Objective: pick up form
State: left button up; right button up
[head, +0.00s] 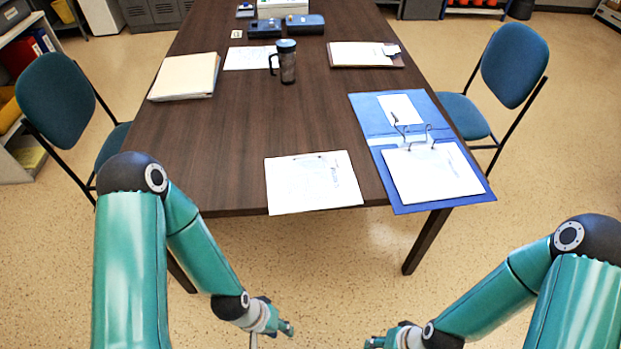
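A white form (312,183) lies flat at the near edge of the dark wooden table, slightly overhanging it. An open blue binder (476,180) lies to its right, with white sheets (431,172) on its rings. Another sheet (248,58) lies farther back by the mug. My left gripper (288,329) is low in front of the table, below the form and apart from it. My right gripper (372,343) is low at the bottom edge, to the right of the left one. Both are small and seen side-on, so their finger opening is unclear.
A dark mug (287,64) stands mid-table. A cream folder (185,77) lies at left, a clipboard (365,54) at back right. Blue chairs stand at the left (57,95) and right (513,66). The table (225,150) is bare left of the form.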

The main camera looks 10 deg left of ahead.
jog(key=shift+o, duration=1)
jog(key=shift+d+f, duration=0.1)
pick_arm(q)
jog(key=w+f+m+t+y+b, duration=0.15)
jog(key=w+m+t+b, duration=0.3)
jog(key=w+b, duration=0.6)
jog(key=w+d+r+m+t+b, duration=0.2)
jog(key=w+r+m+t+b, duration=0.75)
jog(key=b, duration=1.05)
jog(key=s+a+r+m+t+y+b, duration=0.2)
jog(key=s+a+m+t+y+b, duration=0.3)
jog(key=s+b, duration=0.6)
pick_arm(e)
notch_tip(320, 180, down, 43)
jog(key=b, duration=0.2)
pick_arm(q)
jog(key=w+m+g+h+p, duration=0.1)
jog(key=w+p, duration=0.7)
jog(key=w, duration=1)
jog(key=shift+w+d+g+h, duration=0.3)
jog(key=shift+w+d+h, duration=0.05)
jog(key=shift+h, duration=0.4)
pick_arm(e)
notch_tip(320, 180, up, 8)
